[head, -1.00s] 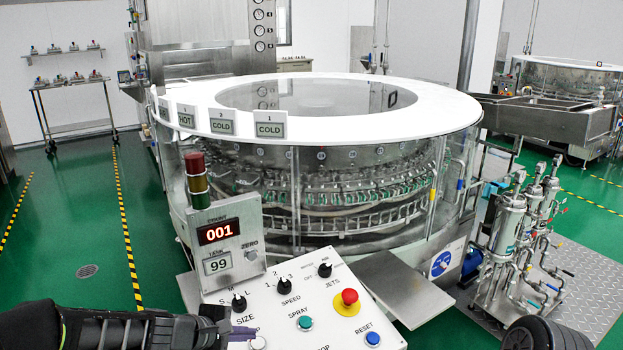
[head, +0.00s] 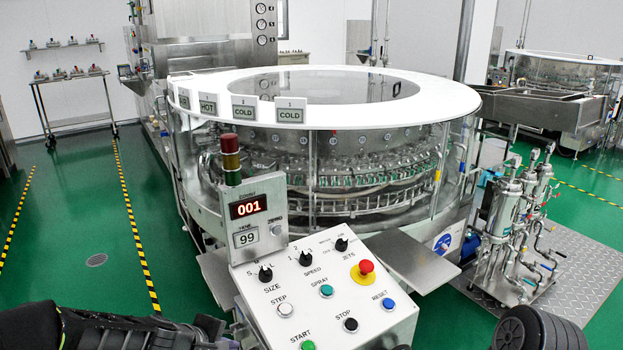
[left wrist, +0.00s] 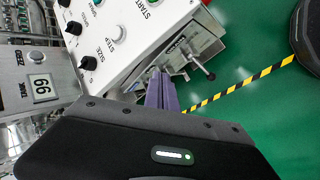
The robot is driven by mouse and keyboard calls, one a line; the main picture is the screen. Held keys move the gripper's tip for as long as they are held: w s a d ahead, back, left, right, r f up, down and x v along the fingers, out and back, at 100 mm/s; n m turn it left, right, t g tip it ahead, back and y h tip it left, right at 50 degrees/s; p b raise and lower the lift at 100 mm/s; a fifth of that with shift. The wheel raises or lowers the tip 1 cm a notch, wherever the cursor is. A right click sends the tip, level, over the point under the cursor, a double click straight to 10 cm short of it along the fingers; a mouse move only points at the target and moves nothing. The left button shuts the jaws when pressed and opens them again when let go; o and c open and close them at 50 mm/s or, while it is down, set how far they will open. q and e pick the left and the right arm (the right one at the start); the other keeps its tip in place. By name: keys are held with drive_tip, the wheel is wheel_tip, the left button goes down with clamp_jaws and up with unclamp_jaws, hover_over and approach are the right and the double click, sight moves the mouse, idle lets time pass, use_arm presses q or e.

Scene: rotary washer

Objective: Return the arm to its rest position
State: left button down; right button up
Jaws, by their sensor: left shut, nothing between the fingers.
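My left arm comes in at the bottom left of the head view. Its gripper (left wrist: 160,90) shows in the left wrist view as purple fingers, shut and empty, beside the edge of the control panel. The white control panel (head: 330,285) has several knobs and buttons, including a white STEP button (head: 285,310), a green START button (head: 308,345) and a red emergency button (head: 366,267). The STEP button also shows in the left wrist view (left wrist: 119,33), apart from the fingers. My right gripper is not in view.
The round rotary washer (head: 320,150) stands behind the panel. A display box (head: 253,220) reads 001 and 99. Filter pipework (head: 515,225) stands on a metal plate at the right. Green floor (head: 75,235) with striped lines is clear at the left.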

use_arm(q)
drive_tip(key=s+d+f+m+g+y, duration=0.1)
drive_tip(key=s+d+f+m+g, duration=0.15)
drive_tip(key=s+f+m, duration=0.75)
drive_tip(key=s+d+f+g, duration=0.1)
drive_tip(key=s+d+f, duration=0.2)
drive_tip(key=s, duration=0.3)
drive_tip(key=s+d+f+m+g+h, duration=0.1)
drive_tip(key=s+d+f, duration=0.1)
drive_tip(key=s+f, duration=0.4)
drive_tip(key=s+d+f+g, duration=0.2)
drive_tip(key=s+d+f, duration=0.1)
drive_tip(key=s+f, duration=0.2)
drive_tip(key=shift+s+d+f+m, duration=0.25)
drive_tip(key=shift+s+d+m, duration=0.05)
drive_tip(key=shift+s, duration=0.55)
idle(0.9)
